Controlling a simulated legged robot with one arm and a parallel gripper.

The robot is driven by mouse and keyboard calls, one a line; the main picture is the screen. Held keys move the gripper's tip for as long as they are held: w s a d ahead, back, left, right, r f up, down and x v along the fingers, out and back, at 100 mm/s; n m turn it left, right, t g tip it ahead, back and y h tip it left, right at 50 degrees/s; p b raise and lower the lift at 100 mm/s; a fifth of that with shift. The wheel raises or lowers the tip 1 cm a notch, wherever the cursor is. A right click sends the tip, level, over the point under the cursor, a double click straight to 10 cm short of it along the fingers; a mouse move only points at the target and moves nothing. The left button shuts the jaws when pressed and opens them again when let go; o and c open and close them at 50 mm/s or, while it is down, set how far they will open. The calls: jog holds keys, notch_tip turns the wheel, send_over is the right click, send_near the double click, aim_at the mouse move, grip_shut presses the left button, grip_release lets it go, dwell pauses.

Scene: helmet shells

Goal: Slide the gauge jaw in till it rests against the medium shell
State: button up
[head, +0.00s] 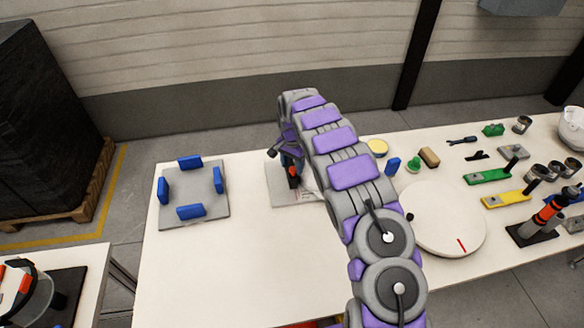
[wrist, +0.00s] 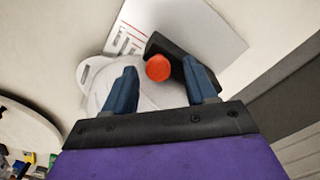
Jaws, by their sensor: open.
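My gripper (wrist: 159,68) is open, with its two dark blue fingers on either side of the orange-red knob of the gauge jaw (wrist: 158,68). I cannot tell whether the fingers touch it. The jaw's dark block shows behind the knob, on a pale gauge plate (wrist: 205,32) with red marks. A white shell (wrist: 97,80) lies beside the jaw, partly hidden by the fingers; any gap between them is unclear. In the head view my gripper (head: 290,163) is over the gauge plate (head: 282,197), and my arm hides most of the shell.
A grey plate (head: 194,205) with several blue blocks stands on the left of the table. A white round disc (head: 450,222) with a red mark lies right of my arm. Green and yellow tools (head: 487,176), cups and an orange-black device (head: 548,213) crowd the right.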

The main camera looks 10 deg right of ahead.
jog(key=shift+d+f, duration=0.2)
jog(key=shift+f, duration=0.35)
jog(key=shift+a, duration=0.1)
grip_shut()
